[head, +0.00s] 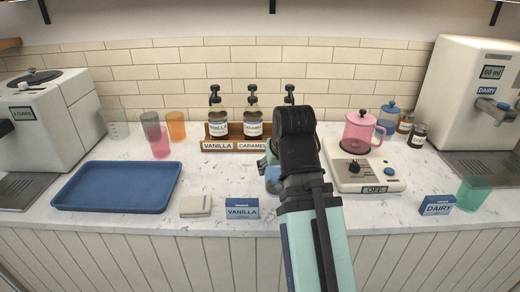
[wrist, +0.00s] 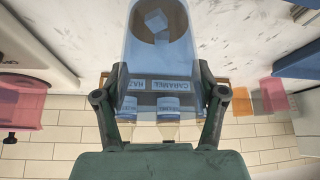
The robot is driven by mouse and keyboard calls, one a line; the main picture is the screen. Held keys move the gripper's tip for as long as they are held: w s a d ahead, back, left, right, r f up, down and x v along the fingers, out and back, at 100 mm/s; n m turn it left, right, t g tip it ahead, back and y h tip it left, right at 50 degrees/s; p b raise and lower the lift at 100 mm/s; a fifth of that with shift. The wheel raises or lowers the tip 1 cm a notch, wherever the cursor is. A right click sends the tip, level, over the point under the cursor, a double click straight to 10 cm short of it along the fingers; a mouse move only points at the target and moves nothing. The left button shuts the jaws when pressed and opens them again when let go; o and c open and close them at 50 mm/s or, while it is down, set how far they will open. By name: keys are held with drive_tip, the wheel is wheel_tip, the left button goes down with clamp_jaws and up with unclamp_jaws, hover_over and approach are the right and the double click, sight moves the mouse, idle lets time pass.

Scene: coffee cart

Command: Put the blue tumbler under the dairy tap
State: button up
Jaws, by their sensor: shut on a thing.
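The blue tumbler (wrist: 160,60) is clear and fills the middle of the wrist view. A brown patch and a pale blue cube show through it. My gripper (wrist: 160,92) is shut on it, one finger against each side. In the head view my arm hides most of the tumbler (head: 272,178); I cannot tell whether it touches the counter. The dairy dispenser (head: 463,85) stands at the far right, its display reading 60 ml. Its dairy tap (head: 487,91) juts out above a dark drip tray (head: 482,164), with no cup in view under it.
A green tumbler (head: 471,194) and a DAIRY box (head: 437,205) stand at the right front. A pink pitcher (head: 359,132) sits on a hot plate (head: 372,184) between my gripper and the dispenser, with jars behind. The syrup rack (head: 236,131) is behind; a blue tray (head: 117,187) lies left.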

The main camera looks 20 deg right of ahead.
drive_tip(key=w+d+p, duration=0.1)
drive_tip(key=w+p, duration=0.3)
drive_tip(key=w, duration=0.1)
drive_tip(key=w+d+f+p, duration=0.1)
drive_tip(key=w+p, duration=0.3)
drive_tip(key=w, duration=0.1)
drive_tip(key=w+d+f+p, duration=0.1)
drive_tip(key=w+p, duration=0.3)
drive_tip(key=w, duration=0.2)
drive_tip(key=shift+d+f, duration=0.1)
drive_tip(key=shift+d, duration=0.3)
drive_tip(key=shift+f+p, duration=0.3)
drive_tip(key=shift+f, duration=0.35)
drive_tip(key=shift+f, duration=0.1)
drive_tip(key=o, duration=1.4)
drive_tip(key=shift+o, duration=0.2)
